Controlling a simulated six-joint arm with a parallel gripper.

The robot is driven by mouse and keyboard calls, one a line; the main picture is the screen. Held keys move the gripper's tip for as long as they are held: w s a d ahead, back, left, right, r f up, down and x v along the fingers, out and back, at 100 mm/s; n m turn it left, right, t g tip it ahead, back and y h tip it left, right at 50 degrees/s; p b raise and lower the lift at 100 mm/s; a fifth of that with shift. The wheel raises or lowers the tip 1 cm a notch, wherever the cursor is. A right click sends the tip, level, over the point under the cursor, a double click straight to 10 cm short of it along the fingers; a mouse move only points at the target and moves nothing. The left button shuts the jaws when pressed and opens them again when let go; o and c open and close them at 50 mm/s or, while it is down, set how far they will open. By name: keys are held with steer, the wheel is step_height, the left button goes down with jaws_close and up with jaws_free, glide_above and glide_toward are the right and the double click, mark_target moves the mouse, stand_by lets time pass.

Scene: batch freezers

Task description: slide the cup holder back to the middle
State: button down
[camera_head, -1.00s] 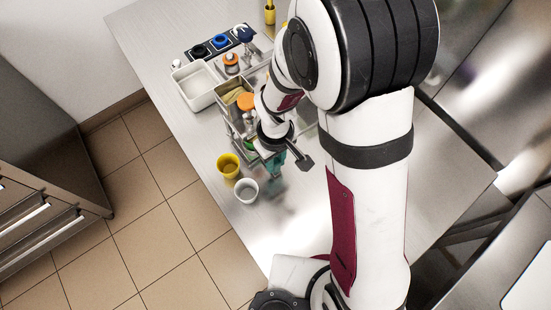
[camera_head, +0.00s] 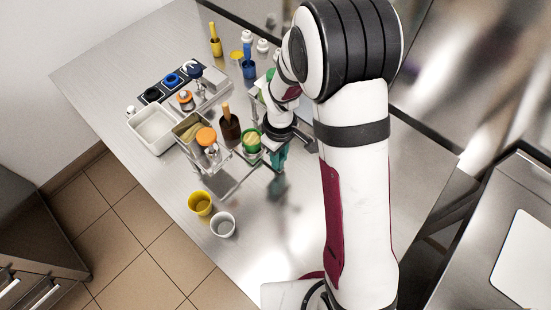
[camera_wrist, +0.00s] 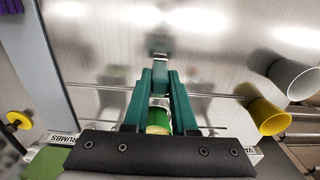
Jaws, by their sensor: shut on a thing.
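The cup holder, with a green-and-yellow cup (camera_head: 251,140) in it, stands by the metal rails (camera_head: 222,186) on the steel table. My gripper (camera_head: 279,160) is just right of that cup, low over the table. In the wrist view its green fingers (camera_wrist: 160,72) are closed on a small grey metal piece (camera_wrist: 160,57), which looks like part of the holder. The cup (camera_wrist: 158,118) shows behind the fingers, partly hidden. My black gripper body hides most of the holder and part of a strip with a "CRUMBS" label (camera_wrist: 64,139).
A yellow cup (camera_head: 200,203) and a white cup (camera_head: 222,225) stand near the table's left edge. A white tub (camera_head: 152,129), an orange-topped dispenser (camera_head: 206,138) and a brown container (camera_head: 229,128) stand left of the holder. The table front is bare.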

steer(key=c, duration=0.7)
jaws_free()
step_height(320, 180, up, 16)
steer(key=shift+f, duration=0.1)
steer(key=s+d+m, duration=0.1)
steer(key=s+m, duration=0.4)
steer(key=s, duration=0.2)
steer(key=s+d+r+m+y, duration=0.1)
steer(key=s+m, duration=0.3)
steer(key=s, duration=0.3)
steer(key=s+d+r+m, duration=0.1)
steer(key=s+m, duration=0.4)
steer(key=s, duration=0.3)
steer(key=shift+s+d+r+m+y, duration=0.1)
steer(key=shift+d+m+y, duration=0.05)
steer(key=shift+m+y, duration=0.2)
